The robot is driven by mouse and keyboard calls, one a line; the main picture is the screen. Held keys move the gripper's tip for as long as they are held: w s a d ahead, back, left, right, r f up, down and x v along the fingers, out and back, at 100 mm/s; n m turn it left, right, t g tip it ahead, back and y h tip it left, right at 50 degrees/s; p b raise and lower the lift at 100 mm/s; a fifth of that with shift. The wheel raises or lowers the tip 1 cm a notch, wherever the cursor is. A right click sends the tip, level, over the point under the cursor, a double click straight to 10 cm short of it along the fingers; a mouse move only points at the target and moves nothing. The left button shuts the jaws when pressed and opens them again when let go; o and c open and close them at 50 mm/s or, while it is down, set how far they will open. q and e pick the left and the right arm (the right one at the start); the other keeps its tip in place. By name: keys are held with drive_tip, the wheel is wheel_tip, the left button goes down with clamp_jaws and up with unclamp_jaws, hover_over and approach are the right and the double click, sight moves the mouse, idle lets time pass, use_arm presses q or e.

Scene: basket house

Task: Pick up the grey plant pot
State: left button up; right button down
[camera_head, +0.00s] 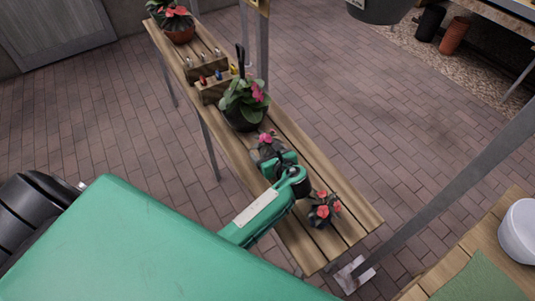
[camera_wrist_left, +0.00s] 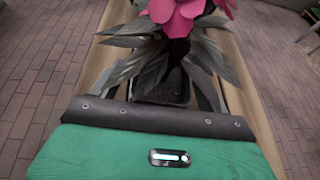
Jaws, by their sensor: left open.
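A potted plant (camera_head: 268,143) with a pink flower and greyish leaves stands on the long wooden table, directly in front of my left gripper (camera_head: 278,160). Its dark grey pot (camera_wrist_left: 165,86) shows in the left wrist view, low in the middle beneath the leaves and pink flower (camera_wrist_left: 182,12). My left gripper is open and faces the pot at close range. Leaves and the gripper hide much of the pot, so I cannot tell whether the fingers touch it. My right gripper is not in view.
A larger leafy plant in a dark pot (camera_head: 240,121) stands just behind. A small red-flowered plant (camera_head: 323,209) stands near the front end of the wooden table (camera_head: 352,226). Wooden racks (camera_head: 207,68) and a terracotta pot (camera_head: 180,35) are farther back. A white pot (camera_head: 518,230) is at right.

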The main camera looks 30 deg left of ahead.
use_arm(q)
drive_tip(key=shift+c, duration=0.2)
drive_tip(key=c, duration=1.1)
drive_tip(key=shift+r, duration=0.15)
